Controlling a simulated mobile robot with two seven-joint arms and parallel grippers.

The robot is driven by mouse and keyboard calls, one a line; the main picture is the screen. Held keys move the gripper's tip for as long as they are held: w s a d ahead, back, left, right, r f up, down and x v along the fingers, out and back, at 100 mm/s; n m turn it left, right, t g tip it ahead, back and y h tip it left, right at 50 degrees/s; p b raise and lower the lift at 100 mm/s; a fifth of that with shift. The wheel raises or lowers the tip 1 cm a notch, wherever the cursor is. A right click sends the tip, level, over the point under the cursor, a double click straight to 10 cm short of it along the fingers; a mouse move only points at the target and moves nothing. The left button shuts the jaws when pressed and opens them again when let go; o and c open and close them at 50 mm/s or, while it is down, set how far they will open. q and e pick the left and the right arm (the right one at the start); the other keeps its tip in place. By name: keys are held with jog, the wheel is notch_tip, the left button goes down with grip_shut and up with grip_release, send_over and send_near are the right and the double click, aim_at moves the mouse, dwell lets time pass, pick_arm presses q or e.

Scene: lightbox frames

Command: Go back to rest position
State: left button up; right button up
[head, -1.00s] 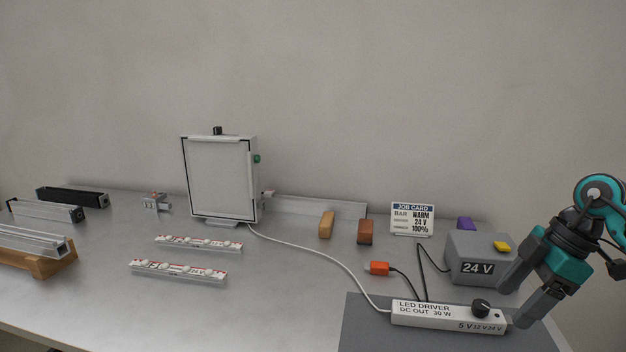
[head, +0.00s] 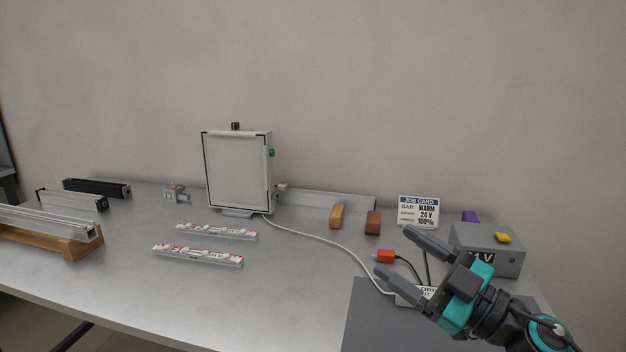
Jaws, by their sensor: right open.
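My right gripper (head: 396,258) comes in from the lower right with its two grey fingers spread apart and empty. It hangs in front of the LED driver (head: 408,297) and the 24 V box (head: 508,261), covering most of the driver and part of the box's label. An orange connector (head: 385,256) is close to the fingertips in the picture; I cannot tell the gap in depth. My left gripper is out of view.
A framed light panel (head: 238,173) stands at the back. Two LED strips (head: 197,264) lie in front of it. Aluminium profiles (head: 45,222) rest on a wooden holder at left. A job card (head: 418,212) and small coloured blocks (head: 373,222) stand at back right. The front middle is clear.

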jog(key=s+d+f+m+t+h, duration=0.1)
jog(key=s+d+f+m+h, duration=0.2)
jog(key=d+f+m+h, duration=0.35)
jog(key=s+d+f+m+t+h, duration=0.15)
jog(key=d+f+m+h, duration=0.25)
jog(key=f+m+h, duration=0.45)
jog(key=s+a+f+g, duration=0.1)
jog(key=s+f+g, duration=0.3)
jog(key=s, duration=0.3)
jog(key=s+a+f+g+h, duration=0.1)
jog(key=s+f+g, duration=0.25)
jog(key=s, duration=0.35)
jog(key=s+a+f+g, duration=0.1)
jog(key=s+f+g, duration=0.2)
jog(key=s+g, duration=0.3)
jog(key=w+a+f+n+t+y, duration=0.1)
jog(key=w+a+f+t, duration=0.2)
jog(key=w+f+t, duration=0.3)
notch_tip(320, 180, down, 4)
jog(key=shift+a+r+n+t+y, duration=0.2)
jog(key=shift+r+n+t+y, duration=0.15)
jog(key=shift+t, duration=0.75)
